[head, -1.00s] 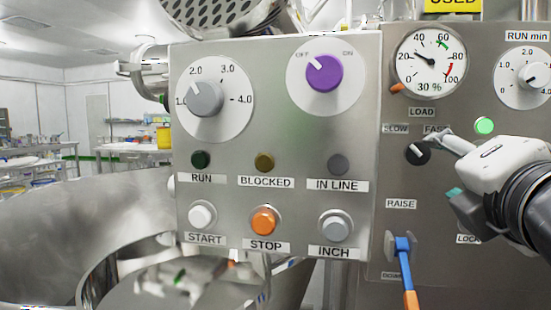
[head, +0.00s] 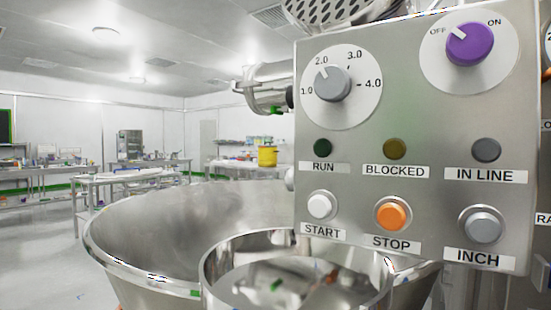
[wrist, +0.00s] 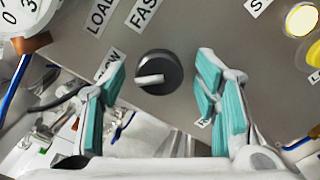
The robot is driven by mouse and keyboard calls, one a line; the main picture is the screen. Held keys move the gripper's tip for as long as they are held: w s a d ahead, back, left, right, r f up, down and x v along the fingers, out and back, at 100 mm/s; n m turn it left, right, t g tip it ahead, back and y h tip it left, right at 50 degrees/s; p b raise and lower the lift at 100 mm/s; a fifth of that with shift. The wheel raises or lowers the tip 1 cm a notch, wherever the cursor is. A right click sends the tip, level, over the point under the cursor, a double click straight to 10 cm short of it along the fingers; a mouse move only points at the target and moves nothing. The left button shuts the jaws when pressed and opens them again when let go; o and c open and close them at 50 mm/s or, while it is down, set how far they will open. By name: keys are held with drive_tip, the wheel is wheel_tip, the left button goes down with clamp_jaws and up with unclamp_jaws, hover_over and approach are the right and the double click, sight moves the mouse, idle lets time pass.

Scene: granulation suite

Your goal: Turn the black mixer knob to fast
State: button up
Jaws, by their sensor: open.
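The black mixer knob (wrist: 172,66) shows near the middle of the wrist view, a round dial with a white pointer bar. The bar points to the picture's left, on the side of the partly hidden SLOW label (wrist: 110,62). The FAST label (wrist: 144,12) is above the knob. My gripper (wrist: 162,65) is open, with one teal-padded finger left and one right of the knob in the picture. A gap shows on both sides, and I cannot tell how far the fingertips are from the panel. The head view shows neither knob nor gripper.
In the head view, a panel (head: 405,120) carries a purple knob (head: 470,44), a grey dial knob (head: 332,84) and several buttons. A large steel bowl (head: 150,235) stands below left.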

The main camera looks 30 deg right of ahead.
drive_tip(key=shift+w+d, duration=0.1)
drive_tip(key=shift+d, duration=0.15)
drive_tip(key=shift+c, duration=0.2)
drive_tip(key=c, duration=1.1)
drive_tip(key=shift+f+m+b, duration=0.1)
drive_tip(key=shift+m+b, duration=5.05)
drive_tip(key=shift+m, duration=3.95)
